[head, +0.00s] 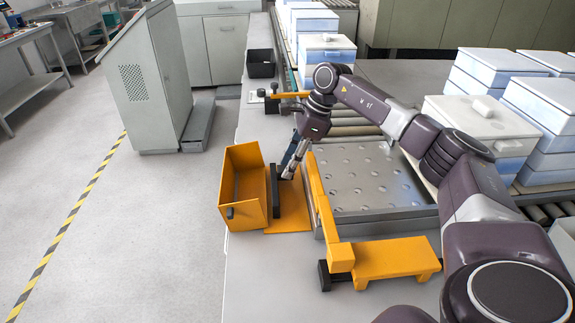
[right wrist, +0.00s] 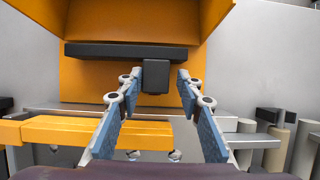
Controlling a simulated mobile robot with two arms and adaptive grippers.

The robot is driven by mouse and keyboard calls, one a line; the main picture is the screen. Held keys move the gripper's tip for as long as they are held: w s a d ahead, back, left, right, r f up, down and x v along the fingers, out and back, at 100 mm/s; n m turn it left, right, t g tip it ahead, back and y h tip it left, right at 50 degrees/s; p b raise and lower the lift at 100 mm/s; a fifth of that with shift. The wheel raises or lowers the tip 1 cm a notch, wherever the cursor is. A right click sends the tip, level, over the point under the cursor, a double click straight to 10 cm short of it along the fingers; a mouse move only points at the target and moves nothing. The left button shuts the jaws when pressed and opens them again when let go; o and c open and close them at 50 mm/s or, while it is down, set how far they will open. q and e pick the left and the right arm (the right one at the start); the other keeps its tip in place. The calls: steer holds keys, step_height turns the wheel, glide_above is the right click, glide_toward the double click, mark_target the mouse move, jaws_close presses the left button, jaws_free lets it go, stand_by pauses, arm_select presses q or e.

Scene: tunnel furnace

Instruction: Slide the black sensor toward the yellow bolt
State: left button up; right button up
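My right gripper (head: 288,172) points down beside the open yellow housing (head: 245,165). In the right wrist view its two blue-padded fingers (right wrist: 155,85) are apart, with a small black block, likely the black sensor (right wrist: 156,77), showing between their tips. I cannot tell whether the fingers touch it. A long dark bar (right wrist: 120,51) lies just above the block in that view, across the yellow housing. In the head view a dark upright bar (head: 275,190) stands by the gripper. I cannot single out the yellow bolt among the yellow parts. My left gripper is out of view.
A yellow bar frame (head: 320,195) borders the metal plate with round dimples (head: 365,178), right of the gripper. Another yellow bar (head: 290,95) is farther back, near a black bin (head: 261,64). White and blue boxes (head: 490,70) stand on the rollers. The front bench surface (head: 265,285) is clear.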

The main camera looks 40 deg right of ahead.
steer(key=shift+o, duration=1.1)
steer(key=shift+w+d, duration=0.1)
steer(key=shift+s+r, duration=0.15)
steer(key=shift+s, duration=0.05)
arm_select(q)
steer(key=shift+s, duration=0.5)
arm_select(e)
steer(key=v, duration=1.1)
steer(key=shift+r, duration=0.4)
steer(key=shift+d, duration=0.1)
